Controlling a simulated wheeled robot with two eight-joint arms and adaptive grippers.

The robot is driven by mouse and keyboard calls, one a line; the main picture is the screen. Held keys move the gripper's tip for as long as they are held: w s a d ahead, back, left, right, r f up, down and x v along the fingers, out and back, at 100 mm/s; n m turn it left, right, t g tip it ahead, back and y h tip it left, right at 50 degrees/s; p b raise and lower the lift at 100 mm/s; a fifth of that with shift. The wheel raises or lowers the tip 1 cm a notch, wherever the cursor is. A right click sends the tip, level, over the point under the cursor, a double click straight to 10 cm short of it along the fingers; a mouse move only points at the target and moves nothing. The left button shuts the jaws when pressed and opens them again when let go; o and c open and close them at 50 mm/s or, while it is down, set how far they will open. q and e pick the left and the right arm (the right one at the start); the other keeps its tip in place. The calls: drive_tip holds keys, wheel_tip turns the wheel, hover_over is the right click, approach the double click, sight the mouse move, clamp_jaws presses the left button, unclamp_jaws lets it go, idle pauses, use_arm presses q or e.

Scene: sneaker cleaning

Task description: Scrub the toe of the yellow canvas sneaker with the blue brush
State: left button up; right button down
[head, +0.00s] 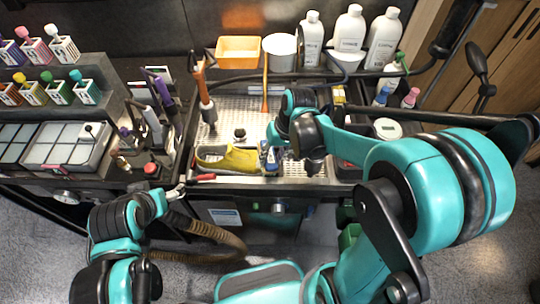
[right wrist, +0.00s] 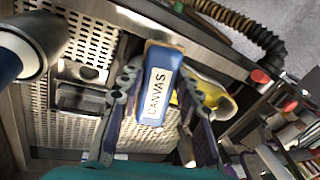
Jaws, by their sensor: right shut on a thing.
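The yellow canvas sneaker (head: 238,160) lies in the perforated metal tray (head: 232,112), its opening to the left and its toe to the right. The blue brush (right wrist: 158,88), labelled CANVAS, is held between the fingers of my right gripper (right wrist: 156,105). In the head view the brush (head: 264,152) is at the sneaker's toe end; I cannot tell whether its bristles touch. In the right wrist view the sneaker (right wrist: 212,95) shows right of the brush, partly hidden by a finger. My left gripper (head: 176,192) is low at the tray's front left, its fingers unclear.
An orange bin (head: 238,50), a white tub (head: 280,52) and several white bottles (head: 350,28) stand behind the tray. A brown hose (head: 205,235) hangs in front.

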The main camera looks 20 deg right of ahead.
drive_tip(key=shift+w+d+r+p, duration=0.1)
drive_tip(key=shift+d+r+p, duration=0.1)
drive_tip(key=shift+r+p, duration=0.25)
drive_tip(key=shift+w+d+r+p, duration=0.1)
drive_tip(key=shift+d+r+p, duration=0.1)
drive_tip(key=shift+r, duration=0.6)
drive_tip(key=shift+d, duration=0.1)
drive_tip(key=p+v, duration=0.2)
drive_tip(key=v, duration=0.1)
